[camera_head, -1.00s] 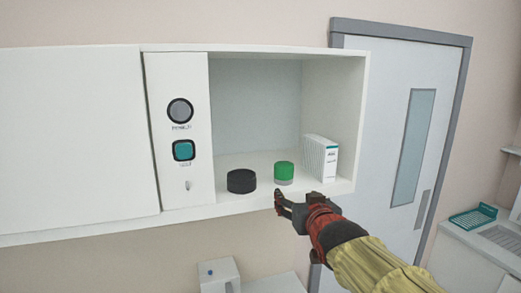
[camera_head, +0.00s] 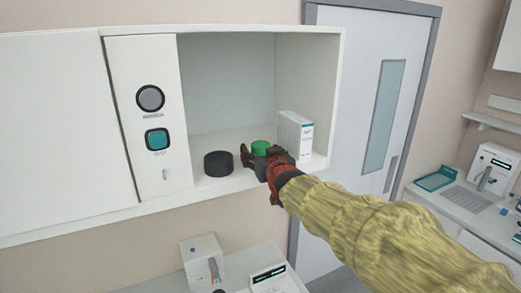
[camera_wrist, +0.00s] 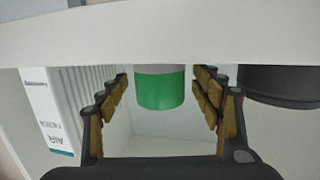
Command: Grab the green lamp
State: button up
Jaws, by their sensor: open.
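The green lamp (camera_head: 262,147) is a short green cylinder standing on the floor of the open wall cabinet. In the head view my gripper (camera_head: 258,160) is in front of it and hides its lower part. In the wrist view the green lamp (camera_wrist: 160,91) shows with a pale band at its base, between the two fingers of my gripper (camera_wrist: 163,90). The fingers are apart, with a gap on each side of the lamp. I cannot tell how deep the lamp sits between them.
A black round cylinder (camera_head: 218,163) stands left of the lamp, and a white ribbed box (camera_head: 296,136) stands to its right. The cabinet's front edge (camera_wrist: 160,35) crosses the wrist view close to the fingers. A control panel (camera_head: 152,120) is left of the opening.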

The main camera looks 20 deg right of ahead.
jog(key=shift+w+f, duration=0.1)
jog(key=shift+w, duration=0.3)
jog(key=shift+s, duration=0.1)
jog(key=shift+c, duration=0.6)
jog(key=c, duration=1.1)
jog(key=shift+c, duration=0.4)
